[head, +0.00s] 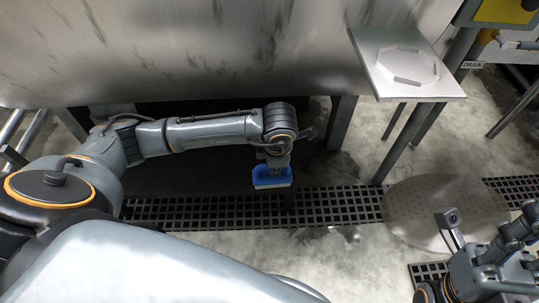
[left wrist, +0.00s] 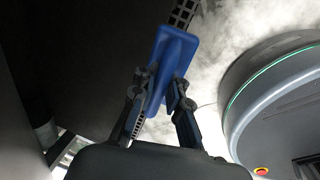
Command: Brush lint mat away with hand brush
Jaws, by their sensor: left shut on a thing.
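The hand brush (head: 272,178) is blue with a pale lower edge. In the head view it hangs below my left gripper (head: 277,160), over the dark floor by the grating. In the left wrist view my left gripper (left wrist: 160,92) is shut on the blue brush (left wrist: 176,52), with a finger on each side. My right gripper (head: 515,240) is at the lower right edge, partly cut off, and I cannot tell if it is open. I cannot clearly make out a lint mat. A round perforated plate (head: 425,215) lies at the right, partly behind my right arm, with no lint distinguishable on it.
A large metal drum (head: 200,50) spans the back. A small side table (head: 420,88) with an octagonal piece (head: 408,66) stands at the upper right. A floor grating (head: 340,207) runs across. Pale floor (head: 345,265) in front is open.

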